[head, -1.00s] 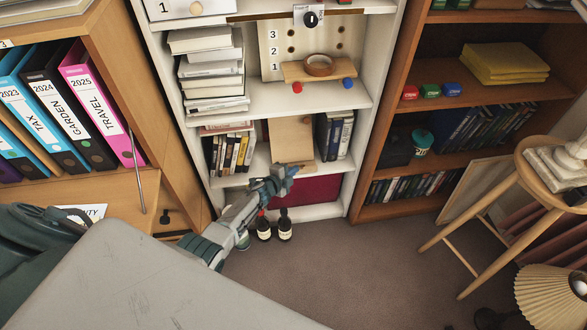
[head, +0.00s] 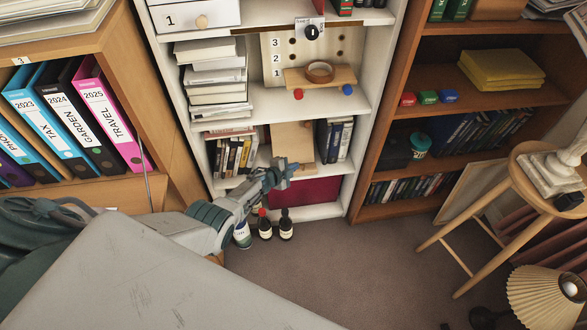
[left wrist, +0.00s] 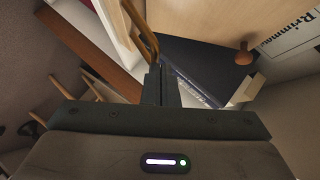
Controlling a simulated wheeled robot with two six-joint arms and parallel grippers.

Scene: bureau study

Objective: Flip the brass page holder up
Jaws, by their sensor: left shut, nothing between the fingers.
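A light wooden board (head: 291,138) leans on a middle shelf of the white bookcase; it also shows in the left wrist view (left wrist: 195,18). A thin brass-brown bar (left wrist: 141,30), which looks like the page holder, stands at the board's left edge in the left wrist view, just beyond my fingertips. I cannot tell whether they touch. The bar is not clear in the head view. A small brown knob (left wrist: 244,56) sits at the board's lower edge. My left gripper (head: 290,166) is shut and empty in front of the board's lower part. My right gripper is not in view.
Books stand left (head: 235,155) and right (head: 336,140) of the board. A pegboard ledge (head: 320,78) is on the shelf above. Bottles (head: 286,226) stand on the floor below my left arm. A stool (head: 535,180) is at right; open carpet lies between.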

